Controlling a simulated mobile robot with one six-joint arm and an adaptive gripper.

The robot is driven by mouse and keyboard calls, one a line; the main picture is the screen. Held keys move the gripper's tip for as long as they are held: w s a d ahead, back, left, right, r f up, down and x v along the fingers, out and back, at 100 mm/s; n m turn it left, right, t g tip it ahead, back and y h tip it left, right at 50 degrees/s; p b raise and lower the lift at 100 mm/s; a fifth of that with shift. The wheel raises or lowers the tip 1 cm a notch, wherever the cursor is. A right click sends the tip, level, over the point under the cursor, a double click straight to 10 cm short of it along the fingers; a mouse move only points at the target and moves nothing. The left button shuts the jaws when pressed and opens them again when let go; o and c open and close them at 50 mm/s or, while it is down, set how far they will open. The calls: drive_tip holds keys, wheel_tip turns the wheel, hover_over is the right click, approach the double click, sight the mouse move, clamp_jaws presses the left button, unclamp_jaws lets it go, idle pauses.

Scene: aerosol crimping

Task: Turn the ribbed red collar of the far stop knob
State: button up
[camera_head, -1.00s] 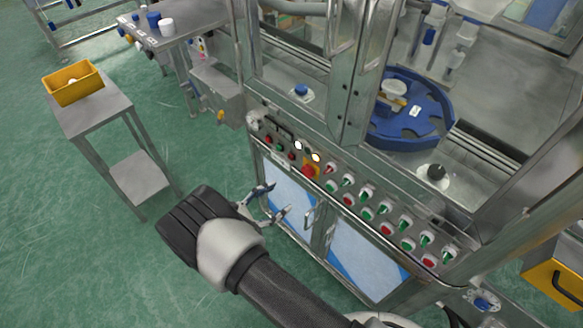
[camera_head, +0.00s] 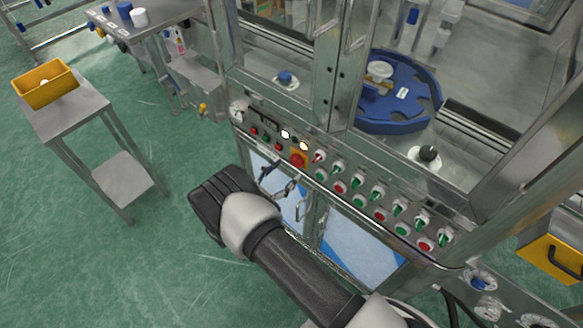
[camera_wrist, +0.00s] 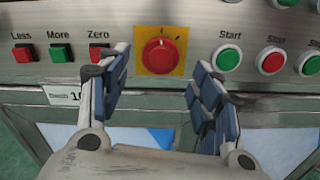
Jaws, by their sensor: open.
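The red stop knob (camera_head: 298,159) sits on a square yellow plate on the machine's control panel in the head view. In the wrist view the red knob (camera_wrist: 159,56) is centred in the upper middle, its round collar facing me with a pale mark on its face. My gripper (camera_head: 277,181) is just in front of and below the panel in the head view. In the wrist view my gripper (camera_wrist: 163,82) is open, with one finger on each side below the knob. The fingers look apart from the knob, and nothing is between them.
Left of the knob are the Less (camera_wrist: 23,54), More (camera_wrist: 60,53) and Zero (camera_wrist: 99,53) buttons. Right of it are the green Start button (camera_wrist: 228,58) and a red button (camera_wrist: 271,60). A small table (camera_head: 66,118) with a yellow bin (camera_head: 45,84) stands at left.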

sight(294, 164)
drive_tip(key=shift+b+x, duration=0.3)
drive_tip(key=shift+x, duration=1.75)
drive_tip(key=shift+c, duration=0.3)
drive_tip(key=c, duration=1)
